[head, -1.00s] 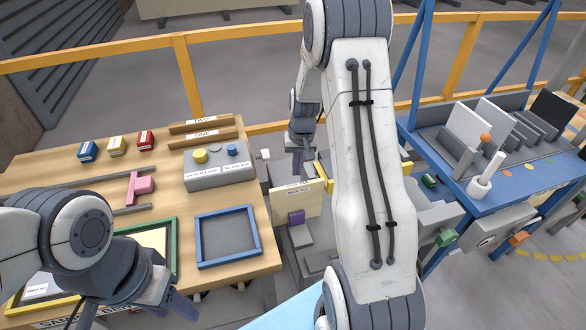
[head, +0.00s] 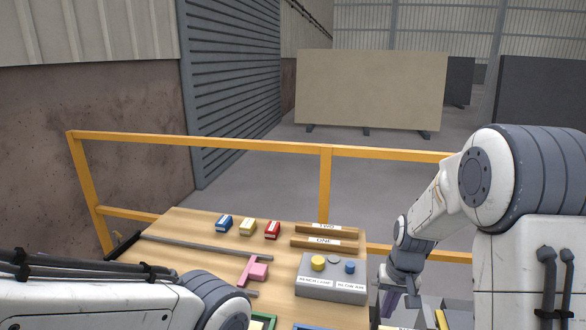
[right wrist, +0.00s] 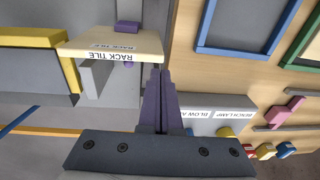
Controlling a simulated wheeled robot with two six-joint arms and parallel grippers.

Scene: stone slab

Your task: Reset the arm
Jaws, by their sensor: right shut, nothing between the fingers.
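My right arm comes in from the right in the head view, and its gripper (head: 388,304) points down just past the right edge of the wooden bench. In the right wrist view its purple fingers (right wrist: 158,85) are together with nothing between them, beside a cream tile labelled RACK TILE (right wrist: 125,45). I cannot tell whether they touch the tile. My left arm crosses the lower left of the head view. Its gripper is outside the picture.
The bench (head: 200,262) holds a grey control box (head: 325,285), a pink piece (head: 258,272), small blue, yellow and red blocks (head: 272,230) and labelled wooden strips (head: 325,240). An orange railing (head: 250,146) stands behind. Open floor lies beyond it.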

